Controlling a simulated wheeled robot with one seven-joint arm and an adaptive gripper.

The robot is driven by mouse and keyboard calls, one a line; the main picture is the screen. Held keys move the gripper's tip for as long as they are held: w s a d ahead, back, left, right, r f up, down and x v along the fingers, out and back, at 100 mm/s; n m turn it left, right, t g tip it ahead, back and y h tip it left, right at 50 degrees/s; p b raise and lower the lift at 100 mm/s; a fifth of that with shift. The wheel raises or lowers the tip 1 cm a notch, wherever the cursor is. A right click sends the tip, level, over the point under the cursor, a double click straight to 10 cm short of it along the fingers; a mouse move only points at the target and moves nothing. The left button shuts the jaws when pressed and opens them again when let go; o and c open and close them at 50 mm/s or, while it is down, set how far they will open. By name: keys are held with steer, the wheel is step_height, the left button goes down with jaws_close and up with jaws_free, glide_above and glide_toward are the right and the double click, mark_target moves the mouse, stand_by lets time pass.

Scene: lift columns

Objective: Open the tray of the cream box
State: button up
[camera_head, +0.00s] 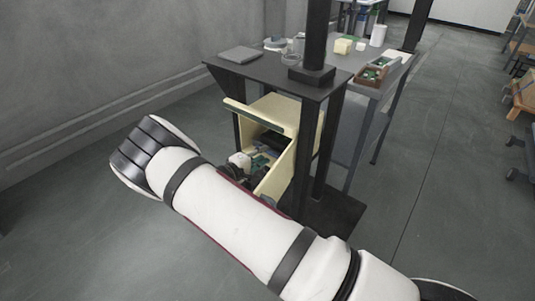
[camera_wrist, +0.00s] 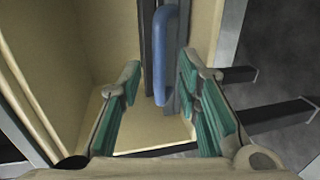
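The cream box (camera_head: 305,140) stands under the dark top of a stand in the head view. A cream panel with a dark edge strip (camera_head: 252,117) juts out at its upper left, and the space below it is open and dark. In the wrist view, a blue upright handle (camera_wrist: 162,60) on a dark strip lies ahead, between the fingers' lines. My gripper (camera_wrist: 162,82) is open, with green-padded fingers to the left and right of the handle. I cannot tell whether either finger touches it. In the head view my gripper is partly hidden by my arm, near the box's opening.
The dark stand top (camera_head: 262,75) carries a grey flat object (camera_head: 239,55) and a thick post (camera_head: 316,35). A grey table (camera_head: 345,95) behind holds a brown bin (camera_head: 371,76) and small items. Open floor lies at right. Cream walls (camera_wrist: 75,65) flank the fingers.

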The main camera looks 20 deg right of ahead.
mark_target(268, 152)
steer(key=shift+x, duration=1.85)
jaws_close()
